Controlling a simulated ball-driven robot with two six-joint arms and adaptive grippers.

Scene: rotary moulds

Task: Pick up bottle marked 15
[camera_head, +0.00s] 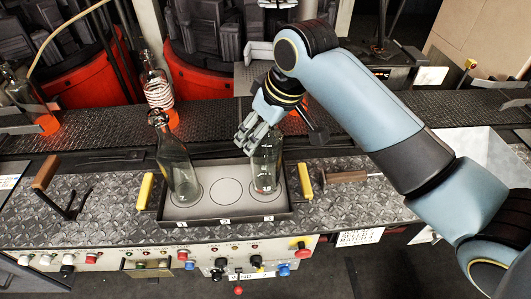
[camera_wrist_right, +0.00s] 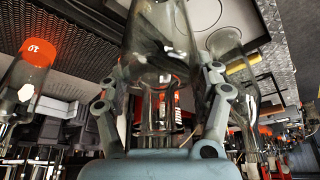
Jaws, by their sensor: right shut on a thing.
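The clear glass bottle marked 15 (camera_head: 266,172) is upright at the right circle of the dark tray (camera_head: 226,220). I cannot tell whether its base touches the tray. My right gripper (camera_head: 252,137) is shut on this bottle from the upper left, its fingers around the upper part and hiding the neck. In the right wrist view the glass of the held bottle (camera_wrist_right: 160,38) shows between the two fingers of my right gripper (camera_wrist_right: 160,92). My left gripper is in neither view.
A greenish bottle (camera_head: 178,168), seemingly marked 7, stands in the tray's left circle; the middle circle is empty. Yellow handles (camera_head: 145,190) flank the tray. Bottles with glowing orange bases (camera_head: 160,92) stand on the conveyor behind. A hammer (camera_head: 345,176) lies to the right.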

